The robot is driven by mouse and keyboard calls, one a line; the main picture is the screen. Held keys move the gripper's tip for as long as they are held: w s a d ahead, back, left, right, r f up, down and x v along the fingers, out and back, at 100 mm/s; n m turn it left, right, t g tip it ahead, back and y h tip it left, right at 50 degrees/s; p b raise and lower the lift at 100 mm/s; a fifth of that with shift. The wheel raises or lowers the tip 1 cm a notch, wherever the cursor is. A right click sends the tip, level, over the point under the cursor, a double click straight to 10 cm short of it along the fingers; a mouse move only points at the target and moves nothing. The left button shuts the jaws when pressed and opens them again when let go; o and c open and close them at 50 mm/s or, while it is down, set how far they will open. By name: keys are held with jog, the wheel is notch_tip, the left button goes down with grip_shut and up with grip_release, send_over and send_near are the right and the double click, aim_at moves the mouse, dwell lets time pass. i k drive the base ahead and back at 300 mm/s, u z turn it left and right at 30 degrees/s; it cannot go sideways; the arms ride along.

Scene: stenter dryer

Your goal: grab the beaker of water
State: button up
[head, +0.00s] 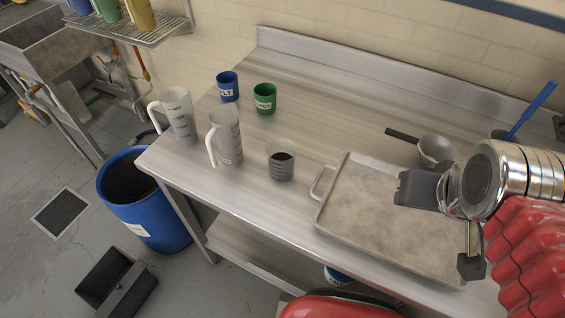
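A clear beaker (281,160) with dark contents in its lower half stands upright on the steel table, left of the tray. I cannot tell whether the contents are water. Two graduated jugs with white handles, one nearer (225,137) and one at the far left (179,115), stand to its left; their contents are not clear. My gripper (444,228) is at the right, over the tray, with its two dark finger pads wide apart and nothing between them. It is well to the right of the beaker and apart from it.
A grey metal tray (350,222) with a side handle lies right of the beaker. A blue cup (228,88) and a green cup (265,100) stand behind the jugs. A small saucepan (437,150) is behind the tray. A blue bin (140,205) stands off the table's left end.

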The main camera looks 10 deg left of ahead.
aim_at(278, 171)
jog(key=z, duration=0.05)
jog(key=k, duration=1.3)
jog(key=u, duration=1.75)
jog(key=i, duration=1)
jog(key=u, duration=0.05)
